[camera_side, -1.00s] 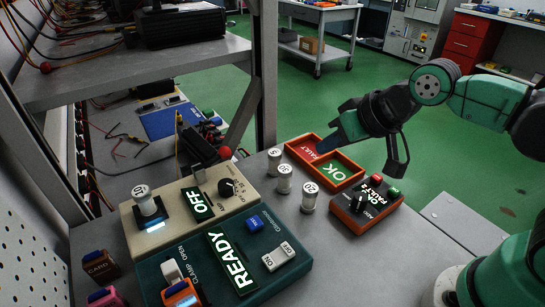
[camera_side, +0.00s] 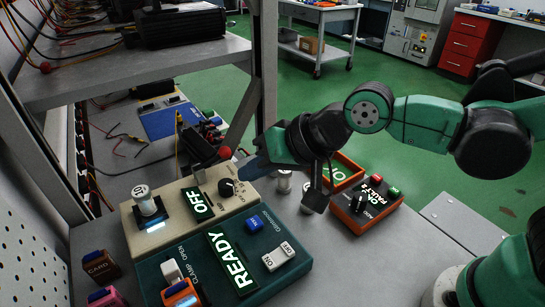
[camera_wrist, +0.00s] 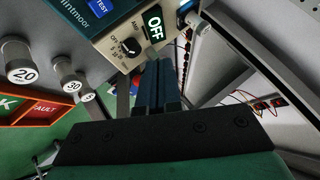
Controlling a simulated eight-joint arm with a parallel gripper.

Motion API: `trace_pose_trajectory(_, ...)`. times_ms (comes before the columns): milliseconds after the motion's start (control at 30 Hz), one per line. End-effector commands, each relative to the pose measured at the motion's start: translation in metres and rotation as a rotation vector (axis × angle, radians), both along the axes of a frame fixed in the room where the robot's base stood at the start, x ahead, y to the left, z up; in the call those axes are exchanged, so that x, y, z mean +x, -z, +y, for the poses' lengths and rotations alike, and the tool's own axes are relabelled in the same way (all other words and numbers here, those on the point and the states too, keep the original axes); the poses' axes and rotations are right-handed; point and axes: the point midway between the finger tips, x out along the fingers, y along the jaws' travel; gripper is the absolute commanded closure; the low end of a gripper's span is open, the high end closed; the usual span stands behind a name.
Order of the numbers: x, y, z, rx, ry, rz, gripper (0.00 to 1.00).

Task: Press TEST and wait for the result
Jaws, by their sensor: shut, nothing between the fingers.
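The teal tester box (camera_side: 273,283) stands at the front of the bench; its lit display (camera_side: 231,262) reads READY. Its blue TEST button (camera_side: 253,222) is also in the wrist view (camera_wrist: 101,6), at the top left, clear of my fingers. A white rocker switch (camera_side: 279,256) sits below it. An orange and white clamp (camera_side: 178,285) is beside a label reading CLAMP OPEN. My gripper (camera_side: 245,170) is shut and empty, its tips by the cream box's far right side. In the wrist view the tips (camera_wrist: 155,62) are close to the knob and OFF display.
The cream box (camera_side: 240,205) has a black knob (camera_side: 226,187), an OFF display (camera_side: 198,204) and a white cylinder marked 10 (camera_side: 146,203). Several numbered cylinders, a red-orange OK/FAULT tray (camera_side: 350,163) and a red control box (camera_side: 365,205) are to the right. A metal post rises behind.

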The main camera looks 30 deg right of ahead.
Motion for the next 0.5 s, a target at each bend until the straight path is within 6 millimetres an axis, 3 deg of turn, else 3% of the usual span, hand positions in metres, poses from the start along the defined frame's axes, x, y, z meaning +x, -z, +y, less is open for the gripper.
trace_pose_trajectory(500,0.000,0.062,0.000,-0.001,-0.001,0.000,1.00)
